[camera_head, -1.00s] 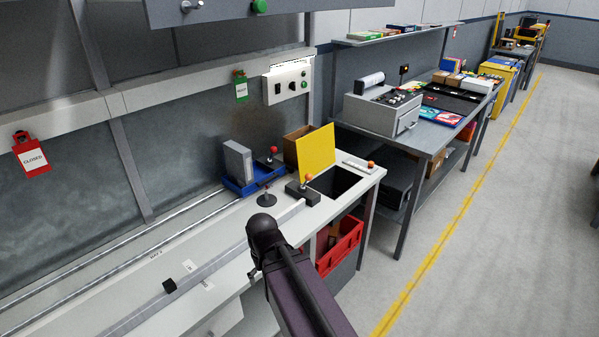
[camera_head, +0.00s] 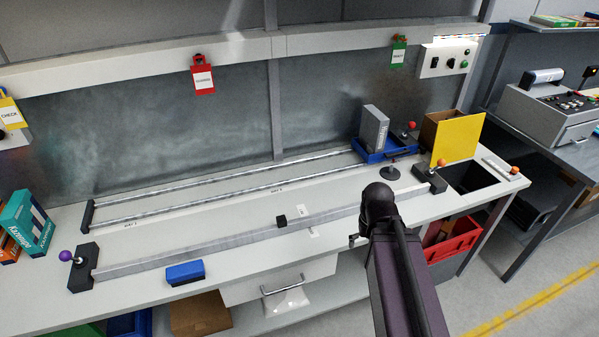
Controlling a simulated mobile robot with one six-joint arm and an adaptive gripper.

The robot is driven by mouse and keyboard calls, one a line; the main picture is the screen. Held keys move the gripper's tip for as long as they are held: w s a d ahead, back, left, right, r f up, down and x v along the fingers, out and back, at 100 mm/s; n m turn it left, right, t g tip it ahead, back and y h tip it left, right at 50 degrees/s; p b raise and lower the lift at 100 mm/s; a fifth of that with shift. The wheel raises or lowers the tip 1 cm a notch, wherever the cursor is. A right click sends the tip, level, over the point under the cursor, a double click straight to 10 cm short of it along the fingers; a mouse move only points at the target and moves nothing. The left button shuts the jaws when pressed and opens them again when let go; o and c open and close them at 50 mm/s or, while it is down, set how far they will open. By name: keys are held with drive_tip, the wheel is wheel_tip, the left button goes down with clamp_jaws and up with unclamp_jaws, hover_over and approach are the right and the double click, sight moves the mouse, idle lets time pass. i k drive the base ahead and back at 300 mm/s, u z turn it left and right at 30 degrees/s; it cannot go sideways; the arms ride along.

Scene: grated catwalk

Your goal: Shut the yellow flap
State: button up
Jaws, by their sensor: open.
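The yellow flap (camera_head: 457,138) stands raised, a little tilted, at the right end of the workbench. A dark rectangular opening (camera_head: 472,178) in the bench top lies uncovered in front of and to the right of its lower edge. My dark arm reaches up from the bottom of the picture, left of the flap and apart from it in the picture. I cannot make out my gripper's fingers; the arm hides whatever lies behind it.
An orange-knobbed lever (camera_head: 430,172) stands just left of the opening. A cardboard box (camera_head: 433,128) is behind the flap. Long rails (camera_head: 230,244) run along the bench. A red crate (camera_head: 452,240) sits below; clear floor lies at right.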

sight(457, 137)
drive_tip(key=u, duration=0.1)
drive_tip(key=k, duration=1.35)
drive_tip(key=z, duration=0.65)
drive_tip(key=i, duration=1.6)
drive_tip(key=u, duration=0.45)
